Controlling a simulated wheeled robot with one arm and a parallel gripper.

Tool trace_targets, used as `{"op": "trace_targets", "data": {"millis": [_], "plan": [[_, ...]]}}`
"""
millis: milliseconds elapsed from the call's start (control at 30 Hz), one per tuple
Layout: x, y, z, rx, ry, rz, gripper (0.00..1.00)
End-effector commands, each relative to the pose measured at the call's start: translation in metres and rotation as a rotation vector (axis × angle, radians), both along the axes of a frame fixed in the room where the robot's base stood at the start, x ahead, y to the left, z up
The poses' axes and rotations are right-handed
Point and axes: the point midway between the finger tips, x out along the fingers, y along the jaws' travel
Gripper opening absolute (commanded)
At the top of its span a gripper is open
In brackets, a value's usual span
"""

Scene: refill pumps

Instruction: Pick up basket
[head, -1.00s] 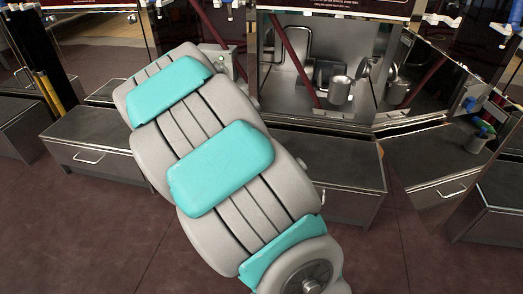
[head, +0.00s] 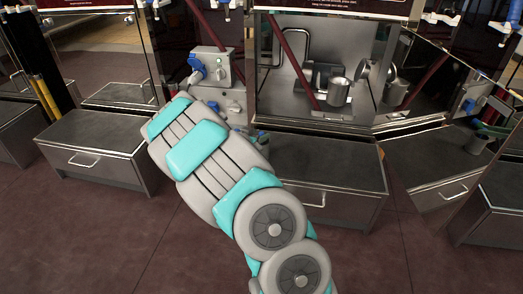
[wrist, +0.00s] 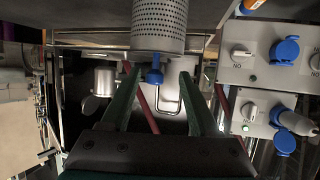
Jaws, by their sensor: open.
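In the wrist view, a perforated metal cylinder, which looks like the basket (wrist: 160,22), shows at the top centre, with a rounded blue part (wrist: 155,76) at its lower end. My gripper (wrist: 158,72) is open, its two green fingers apart. The blue part appears between the fingertips in the picture; I cannot tell if it is really between them in depth. Nothing is seen held. In the head view my arm hides most of the gripper, and I cannot make out the basket there.
A grey control box (head: 211,66) with a blue plug and green light stands behind my arm, also seen in the wrist view (wrist: 262,52). A metal cup (head: 338,92) is in the steel bay. Low drawer units (head: 95,140) line the floor.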

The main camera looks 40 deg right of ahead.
Motion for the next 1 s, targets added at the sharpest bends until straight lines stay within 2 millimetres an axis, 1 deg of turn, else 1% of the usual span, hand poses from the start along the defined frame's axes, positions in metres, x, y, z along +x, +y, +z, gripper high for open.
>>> {"op": "trace_targets", "data": {"millis": [200, 400, 533, 767, 867, 1000], "plan": [[0.003, -0.022, -0.009, -0.002, -0.003, -0.003, 0.61], [0.01, -0.038, -0.017, 0.002, -0.001, -0.001, 0.61], [0.012, -0.042, -0.02, 0.002, 0.0, 0.0, 0.61], [0.013, -0.043, -0.019, 0.001, -0.001, 0.001, 0.61], [0.013, -0.042, -0.019, 0.001, -0.001, 0.001, 0.53], [0.013, -0.042, -0.019, 0.001, -0.001, 0.001, 0.37]]}}
